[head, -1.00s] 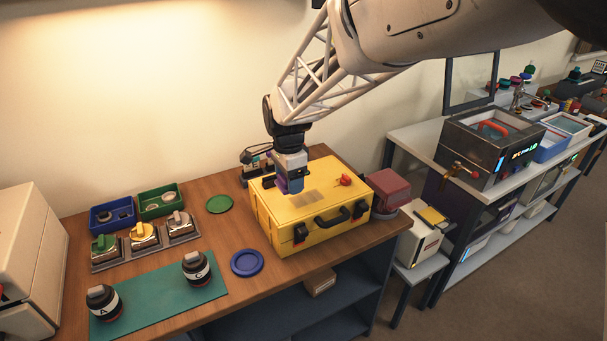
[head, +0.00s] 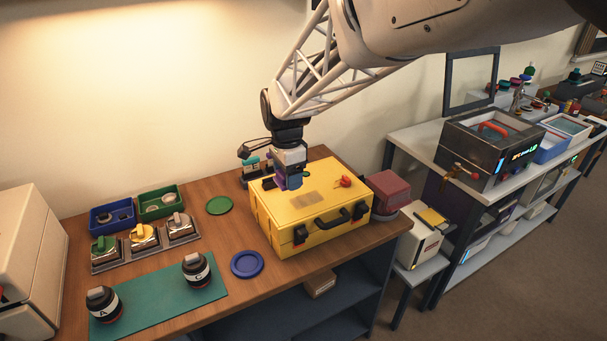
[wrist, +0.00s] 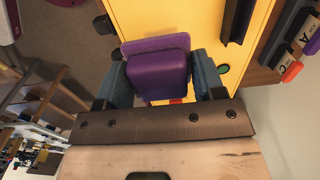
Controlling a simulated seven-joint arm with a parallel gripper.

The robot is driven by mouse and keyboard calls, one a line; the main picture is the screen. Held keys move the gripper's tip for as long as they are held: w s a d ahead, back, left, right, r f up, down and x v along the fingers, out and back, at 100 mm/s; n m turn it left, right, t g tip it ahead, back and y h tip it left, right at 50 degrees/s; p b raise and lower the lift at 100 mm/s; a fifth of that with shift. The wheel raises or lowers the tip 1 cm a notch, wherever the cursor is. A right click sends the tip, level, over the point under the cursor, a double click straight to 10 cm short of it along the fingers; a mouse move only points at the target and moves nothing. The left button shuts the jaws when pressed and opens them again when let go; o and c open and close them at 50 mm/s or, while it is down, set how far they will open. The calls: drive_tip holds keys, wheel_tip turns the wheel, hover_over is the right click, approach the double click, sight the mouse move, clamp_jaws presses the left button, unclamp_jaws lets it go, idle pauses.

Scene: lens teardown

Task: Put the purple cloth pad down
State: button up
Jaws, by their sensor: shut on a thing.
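The purple cloth pad (wrist: 158,75) is between the two fingers of my gripper (wrist: 160,85) in the wrist view, which are shut on it. In the head view my gripper (head: 290,184) is over the back left part of the yellow case (head: 290,232), and only a little of the pad's purple shows beside the fingers. The case is closed, with a black handle on its front. I cannot tell whether the pad touches the case lid.
A red knob (head: 344,181) sits on the case lid. A blue disc (head: 247,264) and a green disc (head: 219,205) lie left of the case. Two dark jars, A (head: 103,303) and C (head: 196,270), stand on a teal mat (head: 150,297). A dark red box (head: 386,190) is right.

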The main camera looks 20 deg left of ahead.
drive_tip(key=s+a+f+m, duration=0.1)
drive_tip(key=s+a+f, duration=0.6)
drive_tip(key=a+f, duration=0.15)
drive_tip(key=shift+n, duration=0.5)
drive_tip(key=s+d+f, duration=0.1)
drive_tip(key=s+f, duration=0.1)
drive_tip(key=s+d+f, duration=0.1)
drive_tip(key=s+f, duration=0.1)
drive_tip(key=s, duration=0.1)
drive_tip(key=s+f, duration=0.2)
drive_tip(key=shift+s+d+f, duration=0.15)
drive_tip(key=shift+d, duration=0.25)
hover_over(232, 232)
drive_tip(key=shift+s+f, duration=0.1)
drive_tip(key=shift+f, duration=0.65)
drive_tip(key=shift+f, duration=1.75)
drive_tip(key=shift+f, duration=0.15)
drive_tip(key=o, duration=1)
drive_tip(key=shift+c, duration=0.2)
